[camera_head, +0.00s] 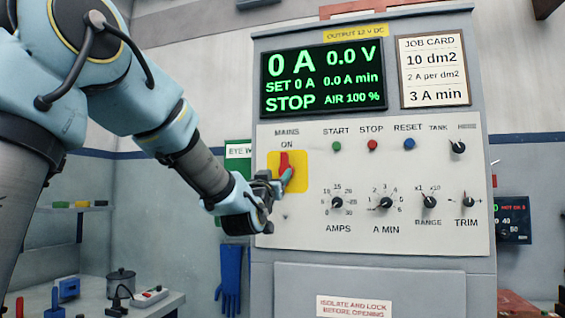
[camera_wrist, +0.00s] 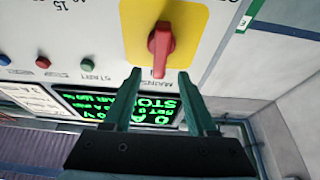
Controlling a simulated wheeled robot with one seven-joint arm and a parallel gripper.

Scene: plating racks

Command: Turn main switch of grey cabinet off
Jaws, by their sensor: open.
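The grey cabinet (camera_head: 380,255) stands upright at centre right. Its main switch is a red handle (camera_head: 285,161) on a yellow plate (camera_head: 298,180), under the words MAINS and ON. The handle points up towards ON. In the wrist view, which is turned over, the red handle (camera_wrist: 160,45) and the yellow plate (camera_wrist: 192,25) show at the top. My gripper (camera_head: 284,182) is open and empty at the switch's lower part in the head view. In the wrist view, its fingertips (camera_wrist: 159,74) lie either side of the handle's narrow end. I cannot tell whether they touch it.
A display (camera_head: 322,78) above the switch reads 0 A, 0.0 V and STOP. Buttons and small knobs (camera_head: 386,203) lie to the right on the same panel. A blue glove (camera_head: 231,278) hangs left of the cabinet. A bench with a pot (camera_head: 121,283) is lower left.

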